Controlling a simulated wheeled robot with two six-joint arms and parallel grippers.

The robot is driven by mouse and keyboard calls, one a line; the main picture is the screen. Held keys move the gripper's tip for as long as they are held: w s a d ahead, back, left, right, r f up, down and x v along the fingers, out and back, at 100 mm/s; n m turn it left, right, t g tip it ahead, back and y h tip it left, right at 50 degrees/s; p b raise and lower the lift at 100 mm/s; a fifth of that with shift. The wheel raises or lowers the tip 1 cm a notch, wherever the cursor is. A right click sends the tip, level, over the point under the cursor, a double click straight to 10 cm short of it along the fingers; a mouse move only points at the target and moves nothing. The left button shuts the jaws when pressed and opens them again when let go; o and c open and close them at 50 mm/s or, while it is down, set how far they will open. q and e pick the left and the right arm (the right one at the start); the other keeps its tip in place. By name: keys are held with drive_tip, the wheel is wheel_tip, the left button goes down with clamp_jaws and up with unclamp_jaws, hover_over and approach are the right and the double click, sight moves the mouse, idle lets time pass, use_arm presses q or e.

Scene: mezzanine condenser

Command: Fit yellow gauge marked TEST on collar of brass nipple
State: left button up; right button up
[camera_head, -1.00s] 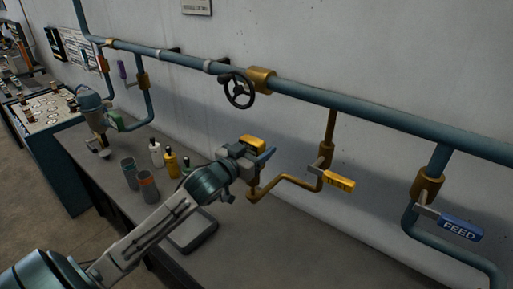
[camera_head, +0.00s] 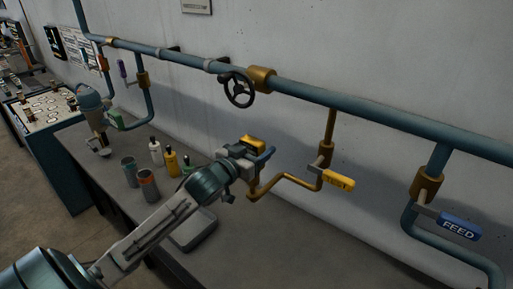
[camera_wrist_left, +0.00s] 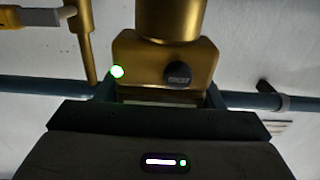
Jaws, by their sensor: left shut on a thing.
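My left gripper (camera_head: 258,164) is shut on the yellow gauge (camera_head: 253,141), whose yellow top shows above the fingers. In the left wrist view the gauge is a brass-yellow block (camera_wrist_left: 140,50) with a dark round knob and a small bright green-white light. A wide brass cylinder (camera_wrist_left: 172,16) adjoins the block there; I cannot tell whether it is part of the gauge or the nipple. In the head view the brass pipe (camera_head: 285,180) ends just below the gripper; its nipple and collar are largely hidden. I cannot tell whether gauge and collar touch. My right gripper is not in view.
A yellow lever marked TEST (camera_head: 338,180) is on the brass pipe. A blue FEED lever (camera_head: 459,227) is further right. A handwheel (camera_head: 238,90) is on the blue wall pipe (camera_head: 330,98). Bottles (camera_head: 171,164), cups (camera_head: 147,187) and a grey tray (camera_head: 195,238) are on the bench.

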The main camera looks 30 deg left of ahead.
use_arm(q)
drive_tip(key=shift+f+b, duration=1.15)
drive_tip(key=shift+f, duration=0.95)
drive_tip(key=o, duration=1.3)
drive_tip(key=shift+c, duration=0.2)
drive_tip(key=shift+s, duration=0.15)
drive_tip(key=shift+s+f, duration=0.1)
drive_tip(key=shift+s, duration=0.2)
drive_tip(key=s, duration=1)
drive_tip(key=shift+a+b, duration=0.35)
drive_tip(key=shift+a, duration=0.05)
